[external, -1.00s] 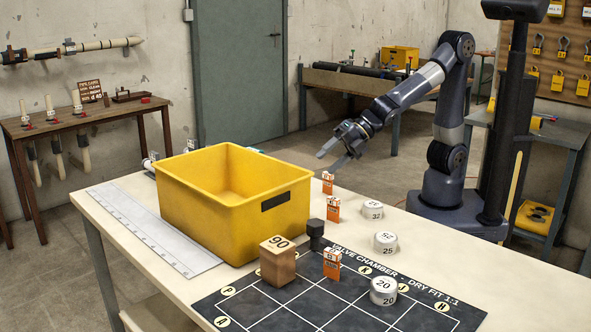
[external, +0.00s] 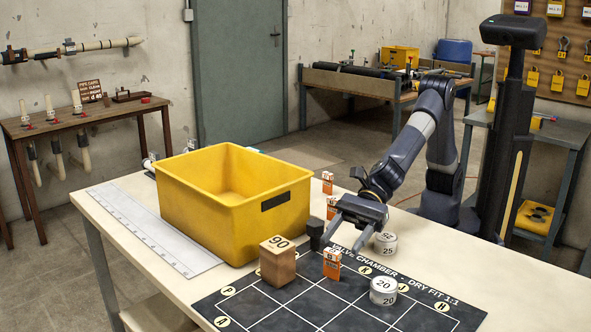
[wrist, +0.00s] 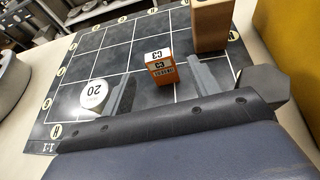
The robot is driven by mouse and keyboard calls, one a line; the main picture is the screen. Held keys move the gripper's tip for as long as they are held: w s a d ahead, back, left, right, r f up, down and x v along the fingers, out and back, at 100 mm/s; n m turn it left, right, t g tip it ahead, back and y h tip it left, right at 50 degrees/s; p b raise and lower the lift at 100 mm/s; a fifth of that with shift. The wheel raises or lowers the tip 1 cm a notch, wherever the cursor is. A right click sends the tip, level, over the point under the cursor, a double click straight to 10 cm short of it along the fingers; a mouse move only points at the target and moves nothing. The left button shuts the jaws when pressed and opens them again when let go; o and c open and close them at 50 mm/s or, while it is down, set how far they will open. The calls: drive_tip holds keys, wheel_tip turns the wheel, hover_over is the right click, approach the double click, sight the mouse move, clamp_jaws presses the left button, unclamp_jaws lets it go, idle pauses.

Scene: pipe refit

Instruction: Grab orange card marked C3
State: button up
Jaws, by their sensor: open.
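The orange card marked C3 (wrist: 159,72) stands upright on the dark dry-fit mat in the wrist view, between and just beyond my finger tips. In the external view the orange card (external: 332,265) stands near the mat's back edge; its marking is too small to read there. My gripper (external: 342,245) is open and empty, above and behind that card. In the wrist view my open gripper (wrist: 158,80) has one finger on each side of the card, apart from it.
A wooden block marked 90 (external: 278,262) stands left of the card, and a white cap marked 20 (external: 383,290) stands right. A small black block (external: 315,236) and yellow bin (external: 235,215) are close by. Two more orange cards (external: 327,183) (external: 331,207) stand behind. The mat's front (external: 290,312) is clear.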

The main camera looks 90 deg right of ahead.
sight(335, 251)
drive_tip(key=shift+p+x, duration=1)
drive_tip(key=shift+x, duration=2.5)
drive_tip(key=shift+a+r, duration=0.1)
drive_tip(key=shift+r, duration=0.05)
drive_tip(key=shift+c, duration=0.2)
drive_tip(key=c, duration=0.9)
